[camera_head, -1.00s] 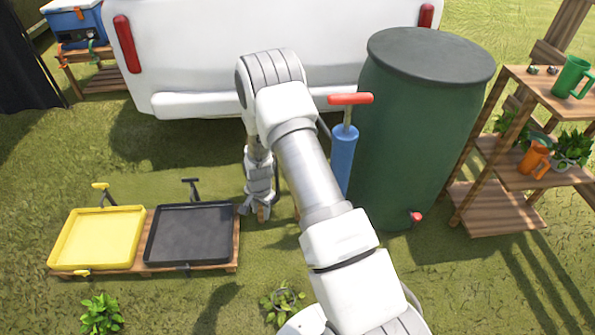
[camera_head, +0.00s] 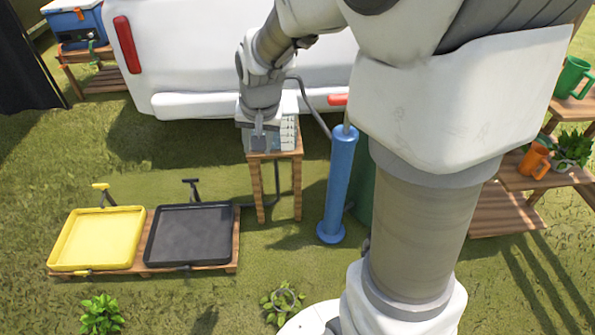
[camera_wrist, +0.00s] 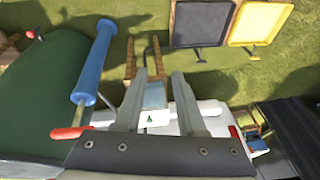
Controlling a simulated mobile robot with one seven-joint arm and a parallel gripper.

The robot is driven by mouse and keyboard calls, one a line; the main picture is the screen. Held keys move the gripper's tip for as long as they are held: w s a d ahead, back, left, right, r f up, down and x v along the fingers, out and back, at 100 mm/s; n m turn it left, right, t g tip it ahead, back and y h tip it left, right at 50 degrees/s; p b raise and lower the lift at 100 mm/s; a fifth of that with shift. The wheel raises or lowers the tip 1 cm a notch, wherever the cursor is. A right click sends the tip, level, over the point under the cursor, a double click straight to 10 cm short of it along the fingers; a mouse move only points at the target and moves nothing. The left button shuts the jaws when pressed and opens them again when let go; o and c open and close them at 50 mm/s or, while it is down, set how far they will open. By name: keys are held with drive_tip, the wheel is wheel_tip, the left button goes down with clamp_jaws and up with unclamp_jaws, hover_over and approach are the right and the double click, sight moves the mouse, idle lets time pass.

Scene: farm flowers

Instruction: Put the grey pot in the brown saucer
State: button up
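I cannot make out the grey pot or the brown saucer for sure in either view. A leafy plant with a greyish rim (camera_head: 284,298) stands on the grass at the bottom of the head view, partly beside my base. Another plant in a greyish holder (camera_head: 568,160) is on the right shelf. My gripper (camera_head: 258,143) points down over a small wooden stand in the head view. In the wrist view its two fingers (camera_wrist: 159,76) are spread apart, with a pale box (camera_wrist: 154,95) showing between them; contact cannot be told.
The wooden stand (camera_head: 282,155) is close to a blue pump (camera_head: 337,190). A yellow tray (camera_head: 97,237) and a black tray (camera_head: 190,235) lie on a low wooden base. A white vehicle (camera_head: 200,50) is behind. The shelf (camera_head: 505,212) is right.

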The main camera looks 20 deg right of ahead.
drive_tip(key=s+r+n, duration=0.1)
drive_tip(key=s+r, duration=0.2)
drive_tip(key=s, duration=0.3)
drive_tip(key=s+r+n+t, duration=0.1)
drive_tip(key=s+r+n, duration=0.1)
drive_tip(key=s+r, duration=0.2)
drive_tip(key=s+r+n, duration=0.2)
drive_tip(key=s+r, duration=0.1)
drive_tip(key=s, duration=0.7)
drive_tip(key=shift+s+d+r+t, duration=0.2)
drive_tip(key=shift+r+t, duration=0.05)
drive_tip(key=shift+t, duration=0.15)
wheel_tip(320, 180, up, 23)
drive_tip(key=p, duration=2.3)
